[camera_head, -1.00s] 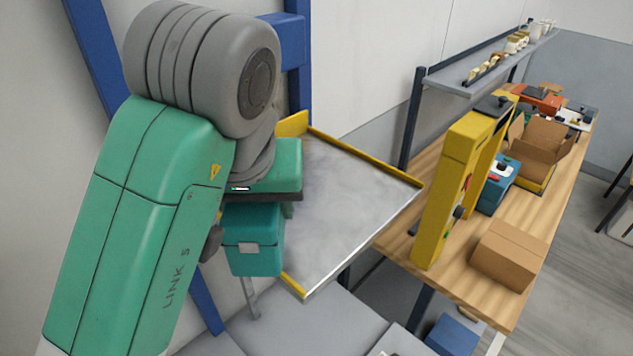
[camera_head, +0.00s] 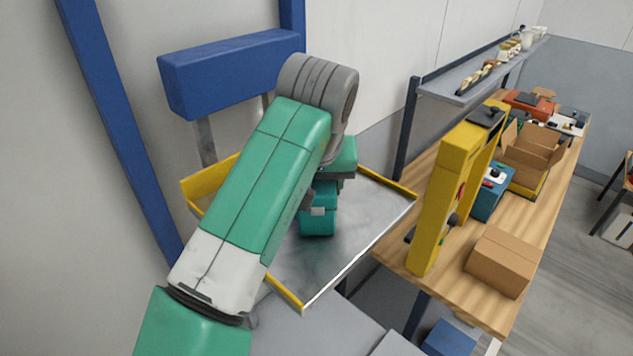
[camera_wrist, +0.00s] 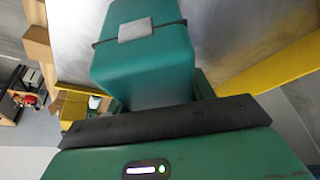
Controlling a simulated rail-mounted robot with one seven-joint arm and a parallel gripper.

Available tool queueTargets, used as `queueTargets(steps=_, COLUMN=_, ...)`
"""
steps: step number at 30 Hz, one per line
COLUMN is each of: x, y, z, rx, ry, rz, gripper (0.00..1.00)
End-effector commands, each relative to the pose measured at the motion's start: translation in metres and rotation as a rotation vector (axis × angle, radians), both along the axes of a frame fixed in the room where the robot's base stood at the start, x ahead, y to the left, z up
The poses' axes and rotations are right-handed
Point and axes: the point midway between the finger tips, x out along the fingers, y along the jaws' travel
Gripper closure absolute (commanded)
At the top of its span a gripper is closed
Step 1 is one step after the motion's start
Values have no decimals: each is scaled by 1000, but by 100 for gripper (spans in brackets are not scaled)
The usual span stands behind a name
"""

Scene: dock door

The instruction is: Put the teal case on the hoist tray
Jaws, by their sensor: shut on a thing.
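The teal case (camera_head: 318,222) is a box with a grey latch. It hangs upright under my gripper (camera_head: 330,178), over the inside of the hoist tray (camera_head: 355,235). The tray is a flat grey metal pan with yellow rims. In the wrist view the case (camera_wrist: 145,65) fills the middle, with the latch and a dark strap showing. My gripper is shut on the case; its fingertips are mostly hidden. A dark patch shows on the tray below the case, but I cannot tell whether the case touches the tray.
A wooden bench (camera_head: 405,250) stands right of the tray, with a yellow frame (camera_head: 440,200), a closed carton (camera_head: 500,260) and a blue box (camera_head: 490,200). A blue hoist beam (camera_head: 230,72) stands behind the tray's left side. The tray around the case looks bare.

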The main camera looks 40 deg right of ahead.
Motion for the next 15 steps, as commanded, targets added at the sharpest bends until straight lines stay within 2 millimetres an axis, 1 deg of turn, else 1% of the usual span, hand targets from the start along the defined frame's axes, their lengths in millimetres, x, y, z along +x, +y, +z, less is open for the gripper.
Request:
queueTargets(steps=10, x=-1, y=-1, z=-3, rx=-2, ry=0, rz=-2, gripper=85)
queueTargets(steps=11, x=-1, y=0, z=-4, rx=-1, ry=0, rz=-1, gripper=45)
queueTargets(steps=12, x=0, y=0, z=-4, rx=-1, ry=0, rz=-1, gripper=38)
queueTargets(steps=14, x=0, y=0, z=-4, rx=-1, ry=0, rz=-1, gripper=26)
queueTargets(steps=15, x=0, y=0, z=-4, rx=-1, ry=0, rz=-1, gripper=26)
